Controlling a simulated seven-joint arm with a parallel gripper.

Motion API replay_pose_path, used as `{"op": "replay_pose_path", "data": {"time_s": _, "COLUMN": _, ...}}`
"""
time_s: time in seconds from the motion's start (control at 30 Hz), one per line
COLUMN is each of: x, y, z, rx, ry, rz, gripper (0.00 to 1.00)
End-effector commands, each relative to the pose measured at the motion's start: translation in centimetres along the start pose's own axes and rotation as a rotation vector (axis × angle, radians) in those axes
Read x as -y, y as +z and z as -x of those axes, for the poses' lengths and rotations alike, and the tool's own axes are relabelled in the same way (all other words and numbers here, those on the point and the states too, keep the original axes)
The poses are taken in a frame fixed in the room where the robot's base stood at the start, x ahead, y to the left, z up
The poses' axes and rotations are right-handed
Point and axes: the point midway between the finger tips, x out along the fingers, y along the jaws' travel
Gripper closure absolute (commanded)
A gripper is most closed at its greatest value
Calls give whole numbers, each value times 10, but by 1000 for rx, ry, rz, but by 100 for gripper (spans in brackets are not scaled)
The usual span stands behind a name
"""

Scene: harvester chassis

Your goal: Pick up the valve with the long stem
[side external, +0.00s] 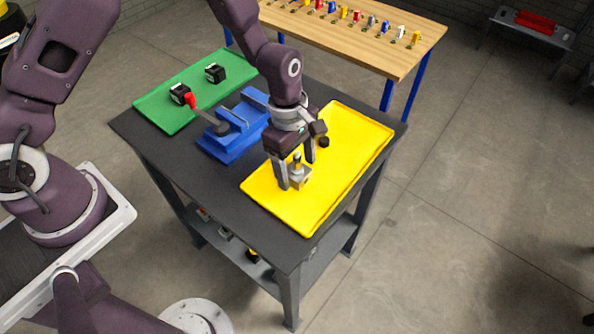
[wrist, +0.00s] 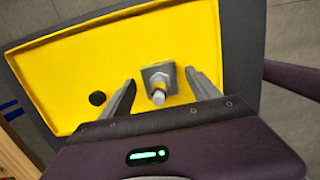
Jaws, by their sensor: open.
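A grey block-shaped valve with an upright stem (side external: 299,181) stands on the yellow tray (side external: 345,160). In the wrist view the valve (wrist: 158,76) lies between my two fingers, its stem pointing toward the camera. My gripper (side external: 295,166) is open above the tray, pointing down, with one finger on each side of the valve. In the wrist view my gripper (wrist: 160,80) shows gaps between both fingers and the valve, so it is not clamped. A small round black part (side external: 323,142) is also on the yellow tray, outside the fingers; it also shows in the wrist view (wrist: 97,98).
A green tray (side external: 160,108) holds two black-and-white parts (side external: 215,73). A wooden table (side external: 375,50) with several small coloured parts stands behind. Much of the yellow tray is bare.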

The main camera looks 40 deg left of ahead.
Motion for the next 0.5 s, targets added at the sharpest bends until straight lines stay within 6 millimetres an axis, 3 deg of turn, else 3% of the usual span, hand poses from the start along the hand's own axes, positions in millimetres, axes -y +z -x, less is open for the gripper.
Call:
{"op": "replay_pose_path", "data": {"time_s": 0.1, "x": 0, "y": 0, "z": -10, "rx": 0, "ry": 0, "rz": 0, "gripper": 29}}
{"op": "replay_pose_path", "data": {"time_s": 0.3, "x": 0, "y": 0, "z": -10, "rx": 0, "ry": 1, "rz": -1, "gripper": 31}}
{"op": "replay_pose_path", "data": {"time_s": 0.5, "x": 0, "y": 0, "z": -10, "rx": 0, "ry": 1, "rz": -1, "gripper": 70}}
